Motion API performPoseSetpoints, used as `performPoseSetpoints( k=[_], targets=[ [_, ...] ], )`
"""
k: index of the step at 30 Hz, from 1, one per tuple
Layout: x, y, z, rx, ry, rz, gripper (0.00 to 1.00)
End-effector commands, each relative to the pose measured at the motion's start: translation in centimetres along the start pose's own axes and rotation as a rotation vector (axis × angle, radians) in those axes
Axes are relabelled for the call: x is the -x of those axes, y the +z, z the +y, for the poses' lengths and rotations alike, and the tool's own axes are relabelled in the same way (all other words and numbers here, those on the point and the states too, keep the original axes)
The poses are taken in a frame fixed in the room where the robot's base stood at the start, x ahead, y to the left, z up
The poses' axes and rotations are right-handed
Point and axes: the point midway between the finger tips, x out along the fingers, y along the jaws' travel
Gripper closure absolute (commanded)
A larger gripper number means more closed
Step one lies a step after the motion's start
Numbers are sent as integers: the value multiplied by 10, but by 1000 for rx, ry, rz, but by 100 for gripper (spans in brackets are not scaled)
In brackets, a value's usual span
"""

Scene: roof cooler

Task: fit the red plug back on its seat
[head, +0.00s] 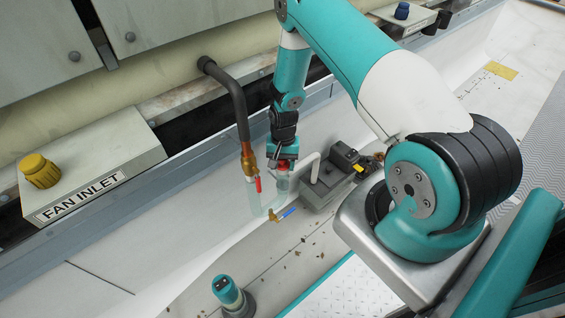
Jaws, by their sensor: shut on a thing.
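My gripper (284,152) points down near the middle of the head view, just right of a brass fitting on a dark pipe. It is shut on the red plug (284,164), of which only a small red part shows below the jaws. A pale, see-through teal tube (282,183) is just under the plug. I cannot tell whether the plug touches it. I cannot make out the plug's seat for certain; my gripper and the nearby parts may hide it.
A brass valve with a red lever (258,185) stands close left of my gripper, under the dark pipe (240,105). A blue-handled valve (284,214) lies lower. A grey pump box (328,185) is close right. A FAN INLET box (95,165) with a yellow knob (40,171) is left.

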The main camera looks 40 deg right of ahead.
Motion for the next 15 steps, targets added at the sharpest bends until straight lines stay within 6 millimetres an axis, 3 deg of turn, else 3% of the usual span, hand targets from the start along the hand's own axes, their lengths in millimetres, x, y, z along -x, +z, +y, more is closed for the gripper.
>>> performPoseSetpoints(
  k=[6, 7, 10, 15],
  targets=[
    [-3, 0, 0, 0, 0, 0, 72],
    [-3, 0, 0, 0, 0, 0, 42],
    [-2, 0, 0, 0, 0, 0, 19],
    [-2, 0, 0, 0, 0, 0, 19]
  ],
)
